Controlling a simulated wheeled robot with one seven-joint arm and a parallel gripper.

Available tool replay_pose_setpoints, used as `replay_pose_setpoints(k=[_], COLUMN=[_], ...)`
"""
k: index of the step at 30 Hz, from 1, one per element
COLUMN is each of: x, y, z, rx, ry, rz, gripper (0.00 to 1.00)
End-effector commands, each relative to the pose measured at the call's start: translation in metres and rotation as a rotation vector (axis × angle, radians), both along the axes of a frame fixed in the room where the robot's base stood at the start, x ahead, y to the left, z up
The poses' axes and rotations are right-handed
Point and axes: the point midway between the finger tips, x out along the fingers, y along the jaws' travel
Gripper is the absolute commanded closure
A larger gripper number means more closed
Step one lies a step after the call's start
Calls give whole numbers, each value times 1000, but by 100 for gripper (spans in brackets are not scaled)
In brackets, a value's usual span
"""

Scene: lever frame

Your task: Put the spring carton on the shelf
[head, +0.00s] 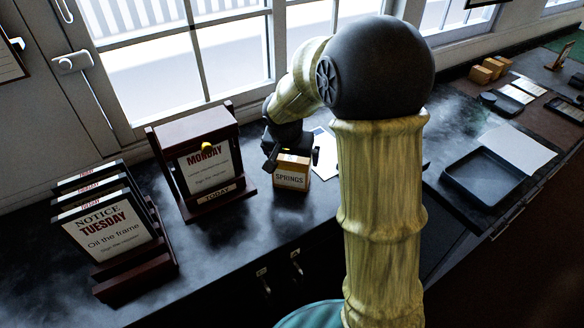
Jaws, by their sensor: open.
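The gripper is open, and contact with the carton cannot be made out. My own arm covers much of the counter behind and to the right. I cannot make out a shelf in this view.
A wooden frame (184,137) with a "MONDAY" card stands left of the carton. A rack (136,272) of cards, "TUESDAY" in front, is at far left. A dark tray (485,176) and small tan boxes (488,70) are at right. The counter before the carton is clear.

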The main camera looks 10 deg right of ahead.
Motion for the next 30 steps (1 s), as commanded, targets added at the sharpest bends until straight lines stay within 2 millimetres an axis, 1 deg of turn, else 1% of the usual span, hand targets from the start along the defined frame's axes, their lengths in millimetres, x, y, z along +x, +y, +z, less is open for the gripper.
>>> replay_pose_setpoints(k=[6, 11, 15, 18, 30], x=[3, 11, 18, 20, 21], y=[-1, -3, -6, -7, -5], z=[-5, -22, -40, -46, -47], rx=[-1, -1, -2, -1, 0], ry=[3, 5, 4, 1, 0], rz=[1, 1, 1, 1, 3], gripper=[0, 0, 0, 0, 0])
